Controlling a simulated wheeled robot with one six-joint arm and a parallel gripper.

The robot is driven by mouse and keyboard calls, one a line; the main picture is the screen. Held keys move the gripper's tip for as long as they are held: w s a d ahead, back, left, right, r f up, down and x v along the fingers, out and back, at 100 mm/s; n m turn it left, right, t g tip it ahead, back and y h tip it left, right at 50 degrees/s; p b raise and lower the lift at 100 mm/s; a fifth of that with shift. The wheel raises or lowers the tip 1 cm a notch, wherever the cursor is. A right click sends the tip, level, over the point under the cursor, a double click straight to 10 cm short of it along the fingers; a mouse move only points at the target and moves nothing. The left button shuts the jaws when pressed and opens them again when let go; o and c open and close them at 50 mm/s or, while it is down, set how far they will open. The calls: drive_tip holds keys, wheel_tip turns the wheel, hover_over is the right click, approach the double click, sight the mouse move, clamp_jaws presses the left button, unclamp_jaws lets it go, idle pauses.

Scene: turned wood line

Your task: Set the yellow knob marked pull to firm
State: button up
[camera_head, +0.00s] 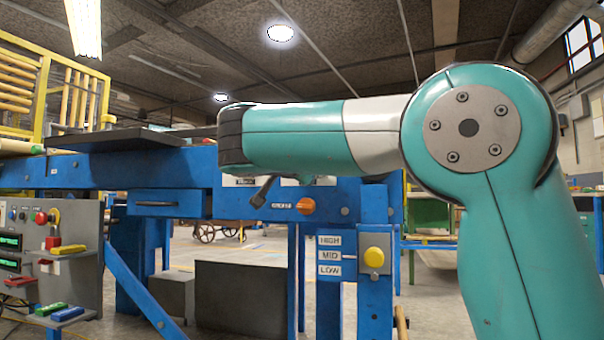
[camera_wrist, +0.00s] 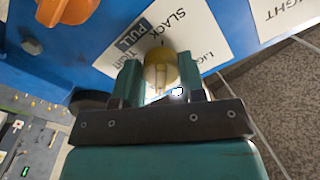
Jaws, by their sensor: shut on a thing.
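The yellow knob (camera_wrist: 158,68) sits on a white label plate (camera_wrist: 200,30) on the blue frame in the wrist view. The plate has a dark PULL tag and the word SLACK; other words are partly covered, one starting LIG. My gripper (camera_wrist: 159,82) has its two green fingers closed on either side of the knob. The knob's lower part is hidden by the gripper, and I cannot clearly tell its setting. I see no word FIRM. In the head view my arm hides this knob and the gripper.
An orange knob (camera_wrist: 68,8) is near, at upper left. The head view shows a black lever (camera_head: 263,190), another orange knob (camera_head: 306,206) and a yellow knob (camera_head: 375,257) beside HIGH, MID, LOW labels. A grey control panel (camera_head: 85,230) stands left.

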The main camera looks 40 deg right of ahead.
drive_tip(key=shift+s+d+m, duration=0.15)
drive_tip(key=shift+m, duration=0.15)
drive_tip(key=o, duration=0.8)
drive_tip(key=shift+d, duration=0.1)
drive_tip(key=shift+o, duration=0.6)
drive_tip(key=shift+a, duration=0.2)
